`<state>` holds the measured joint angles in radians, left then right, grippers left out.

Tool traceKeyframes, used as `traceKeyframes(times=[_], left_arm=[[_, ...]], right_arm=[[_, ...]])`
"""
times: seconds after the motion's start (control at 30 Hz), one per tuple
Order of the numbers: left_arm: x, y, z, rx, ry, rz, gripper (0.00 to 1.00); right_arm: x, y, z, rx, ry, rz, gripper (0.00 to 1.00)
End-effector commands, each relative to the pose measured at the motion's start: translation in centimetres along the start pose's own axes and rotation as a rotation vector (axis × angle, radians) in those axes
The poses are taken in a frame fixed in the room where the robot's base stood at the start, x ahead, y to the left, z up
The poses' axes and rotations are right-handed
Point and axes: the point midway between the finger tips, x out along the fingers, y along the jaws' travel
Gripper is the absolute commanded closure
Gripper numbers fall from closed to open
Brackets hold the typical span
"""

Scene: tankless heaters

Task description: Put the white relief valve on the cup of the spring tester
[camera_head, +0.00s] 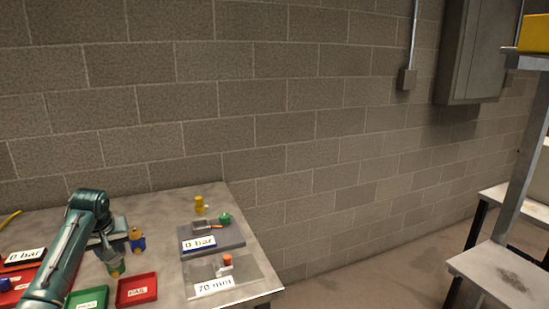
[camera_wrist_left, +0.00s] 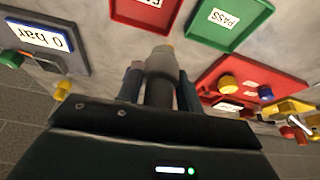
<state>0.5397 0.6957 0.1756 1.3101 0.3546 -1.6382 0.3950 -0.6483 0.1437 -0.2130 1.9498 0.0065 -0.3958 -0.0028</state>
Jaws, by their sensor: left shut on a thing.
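My left gripper (camera_head: 113,258) hangs over the table at the left. In the left wrist view its fingers (camera_wrist_left: 158,90) are shut on a pale grey-white cylindrical piece (camera_wrist_left: 161,63) with a tan tip, which looks like the white relief valve. In the head view the gripper mostly hides it. Which device is the spring tester is not clear. A grey plate labelled "70" (camera_head: 213,288) at the front right carries a small white part with an orange-red top (camera_head: 226,262). Behind it is a "0 bar" device (camera_head: 205,238) with a green knob. My right gripper is not in view.
A red tray (camera_head: 137,290) and a green tray (camera_head: 87,299) lie at the table front. A blue and orange valve (camera_head: 136,240) stands close to the gripper. A yellow piece (camera_head: 199,205) stands behind the "0 bar" device. Bare tabletop separates the trays from the right-hand devices.

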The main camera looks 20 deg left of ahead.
Motion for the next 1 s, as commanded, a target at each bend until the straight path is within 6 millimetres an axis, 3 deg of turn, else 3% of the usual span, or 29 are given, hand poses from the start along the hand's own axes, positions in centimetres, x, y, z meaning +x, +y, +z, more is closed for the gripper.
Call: traceKeyframes(times=[0.03,0.2,0.47,0.63,0.77,0.9,1.0], left_arm=[[0.7,0.9,1.9,-0.021,0.001,-0.016,0.93],[1.2,3.6,6.4,-0.111,0.003,-0.048,0.93],[0.1,6.3,11.2,-0.197,0.004,-0.081,0.93],[-2.6,10.6,12.8,-0.028,0.006,-0.004,0.93],[-5.2,14.0,15.7,0.131,0.007,0.061,0.93],[-8.7,17.6,20.7,0.342,0.006,0.149,0.93],[-11.2,19.3,24.4,0.484,0.006,0.206,0.93]], right_arm=[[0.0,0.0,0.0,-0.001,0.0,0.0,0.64],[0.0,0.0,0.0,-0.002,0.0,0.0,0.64],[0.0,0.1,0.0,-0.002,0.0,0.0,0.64],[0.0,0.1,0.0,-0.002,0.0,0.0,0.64],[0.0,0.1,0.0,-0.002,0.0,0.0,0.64],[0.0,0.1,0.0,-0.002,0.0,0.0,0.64],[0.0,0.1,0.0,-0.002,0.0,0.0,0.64]])
